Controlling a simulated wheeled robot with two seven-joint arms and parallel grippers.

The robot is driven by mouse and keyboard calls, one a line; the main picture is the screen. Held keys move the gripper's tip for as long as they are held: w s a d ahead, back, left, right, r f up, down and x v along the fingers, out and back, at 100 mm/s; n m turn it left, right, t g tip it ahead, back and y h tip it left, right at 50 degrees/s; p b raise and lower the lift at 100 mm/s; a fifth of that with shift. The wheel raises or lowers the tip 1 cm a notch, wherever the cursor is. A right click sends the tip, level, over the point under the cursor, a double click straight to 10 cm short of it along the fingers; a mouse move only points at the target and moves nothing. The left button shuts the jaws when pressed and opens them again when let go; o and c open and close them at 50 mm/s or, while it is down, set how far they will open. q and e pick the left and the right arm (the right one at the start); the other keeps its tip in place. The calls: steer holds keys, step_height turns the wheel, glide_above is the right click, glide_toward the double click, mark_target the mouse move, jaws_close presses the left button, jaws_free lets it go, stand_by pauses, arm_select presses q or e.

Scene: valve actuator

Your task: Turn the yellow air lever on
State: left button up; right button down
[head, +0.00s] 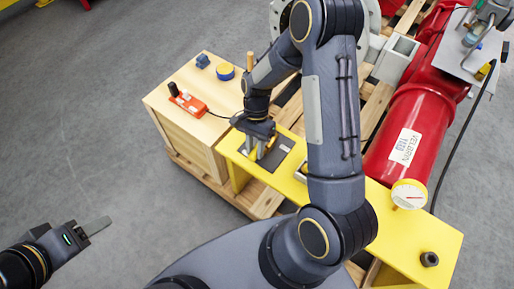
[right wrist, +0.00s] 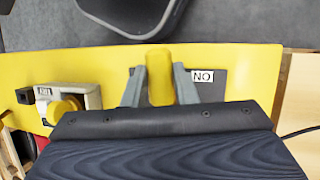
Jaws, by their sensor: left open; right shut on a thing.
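In the right wrist view the yellow air lever (right wrist: 160,82) stands between the two fingers of my right gripper (right wrist: 160,86), which is shut on it. A small white label (right wrist: 203,76), reading "NO" in this view, is just right of the lever on a dark plate. In the head view my right gripper (head: 262,152) points down over the dark plate (head: 277,150) on the yellow bench (head: 420,234); the lever is hard to make out there. My left gripper (head: 92,230) is open and empty, over the floor at lower left.
A pale box with a yellow knob (right wrist: 66,106) sits left of the lever in the right wrist view. A wooden crate (head: 185,132) carries an orange device (head: 188,104) and a blue-and-yellow round part (head: 225,71). A red cylinder (head: 410,125) and gauge (head: 409,195) are at right.

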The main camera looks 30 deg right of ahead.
steer(key=shift+w, duration=0.15)
steer(key=c, duration=1.2)
jaws_free()
steer(key=shift+o, duration=0.2)
steer(key=v, duration=0.7)
steer(key=shift+r, duration=0.4)
steer(key=shift+d, duration=0.1)
